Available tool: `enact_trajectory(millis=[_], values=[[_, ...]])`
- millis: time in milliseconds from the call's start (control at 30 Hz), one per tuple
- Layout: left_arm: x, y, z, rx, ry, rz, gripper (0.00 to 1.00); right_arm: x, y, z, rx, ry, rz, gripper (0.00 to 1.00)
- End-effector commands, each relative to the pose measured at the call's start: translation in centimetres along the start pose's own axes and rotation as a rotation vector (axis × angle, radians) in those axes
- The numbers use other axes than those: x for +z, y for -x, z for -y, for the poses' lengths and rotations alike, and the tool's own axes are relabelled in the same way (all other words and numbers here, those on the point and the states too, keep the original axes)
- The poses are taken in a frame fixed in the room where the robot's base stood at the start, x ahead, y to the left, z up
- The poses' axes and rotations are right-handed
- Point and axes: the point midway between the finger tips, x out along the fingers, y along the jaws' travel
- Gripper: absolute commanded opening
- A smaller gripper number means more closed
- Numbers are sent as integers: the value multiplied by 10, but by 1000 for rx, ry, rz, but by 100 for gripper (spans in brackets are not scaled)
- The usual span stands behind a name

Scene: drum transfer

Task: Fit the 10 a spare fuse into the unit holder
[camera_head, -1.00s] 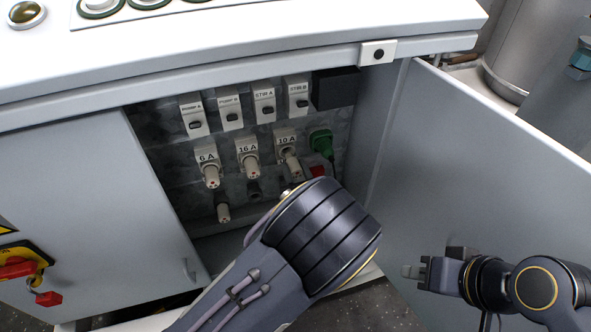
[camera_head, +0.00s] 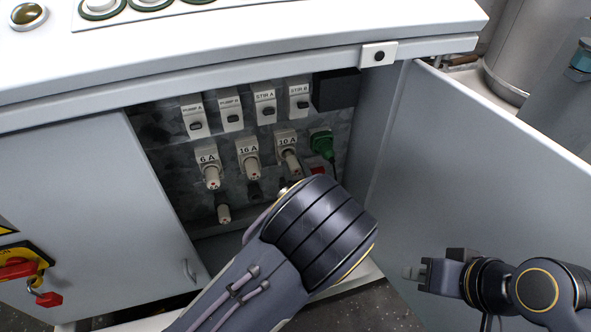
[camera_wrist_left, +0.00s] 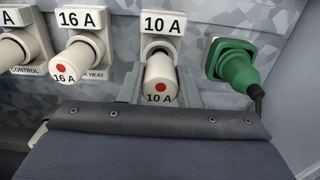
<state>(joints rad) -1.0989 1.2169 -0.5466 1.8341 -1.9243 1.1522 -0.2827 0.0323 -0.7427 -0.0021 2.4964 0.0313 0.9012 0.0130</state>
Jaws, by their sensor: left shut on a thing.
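The 10 A unit holder (camera_head: 284,139) is the rightmost of three labelled holders in the open cabinet. A pale fuse with a red dot and a 10 A label (camera_wrist_left: 160,84) stands at the holder's mouth in the left wrist view, seemingly in line with it. How deep it sits cannot be told. My left gripper (camera_wrist_left: 160,96) is shut on this fuse, with grey fingers beside it. In the head view my left wrist hides most of that gripper. My right gripper (camera_head: 418,273) is apart, in front of the right door; its finger gap is unclear.
The 16 A holder (camera_head: 249,155) and 6 A holder (camera_head: 208,163) are to the left, with fuses. A green plug (camera_head: 321,143) with a cable sits close right of the 10 A holder. The open right door (camera_head: 480,170) bounds the space.

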Motion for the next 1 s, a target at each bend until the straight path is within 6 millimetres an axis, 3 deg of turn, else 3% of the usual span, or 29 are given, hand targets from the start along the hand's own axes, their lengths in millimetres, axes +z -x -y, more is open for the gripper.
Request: enact_trajectory(millis=[1000], values=[[0, -21, 0, 0, 0, 0, 0, 1, -1, 0, 0, 0, 0, 17]])
